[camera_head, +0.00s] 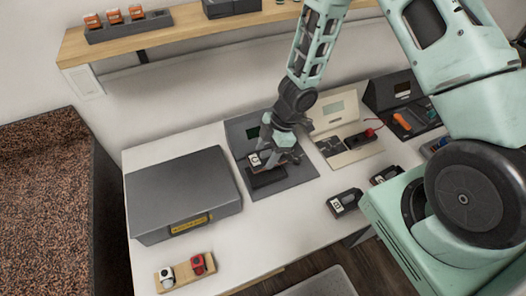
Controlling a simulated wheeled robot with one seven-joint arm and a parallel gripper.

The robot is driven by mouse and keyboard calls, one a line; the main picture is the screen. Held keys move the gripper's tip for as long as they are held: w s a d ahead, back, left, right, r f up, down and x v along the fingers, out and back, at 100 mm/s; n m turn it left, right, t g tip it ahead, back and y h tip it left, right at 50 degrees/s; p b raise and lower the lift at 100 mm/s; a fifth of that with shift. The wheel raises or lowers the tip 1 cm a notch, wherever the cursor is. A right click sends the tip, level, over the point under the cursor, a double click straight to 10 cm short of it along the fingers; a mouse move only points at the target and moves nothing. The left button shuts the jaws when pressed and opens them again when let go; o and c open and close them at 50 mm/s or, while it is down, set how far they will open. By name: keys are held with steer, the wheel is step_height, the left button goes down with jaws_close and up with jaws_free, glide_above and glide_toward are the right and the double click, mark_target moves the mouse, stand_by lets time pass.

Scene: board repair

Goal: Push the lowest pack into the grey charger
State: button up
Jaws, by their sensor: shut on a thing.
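My gripper (268,152) points down over the dark grey station (287,183), which has a small green display on its raised back panel. It is shut on a dark pack with a white lettered label (254,159). The pack is just above or at the black block (266,178) on the grey station; I cannot tell whether they touch. My fingers hide part of the pack. Another dark pack with a white label (344,203) lies on the white table to the right. A further dark pack (385,175) lies behind it, near my body.
A large grey case (180,190) with a yellow label stands left of the station. A cream station (335,112) and a black station (398,92) stand to the right. A wooden block (185,273) with a white and a red item lies in front. A shelf (180,40) runs behind.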

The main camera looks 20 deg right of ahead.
steer(key=shift+f+b, duration=1.75)
steer(key=shift+b, duration=0.05)
steer(key=shift+f+b, duration=0.45)
steer(key=shift+f, duration=0.25)
steer(key=shift+f, duration=1)
stand_by(1.8)
steer(key=o, duration=1.4)
steer(key=shift+c, duration=0.2)
steer(key=shift+r+p, duration=1.6)
steer(key=shift+p, duration=0.3)
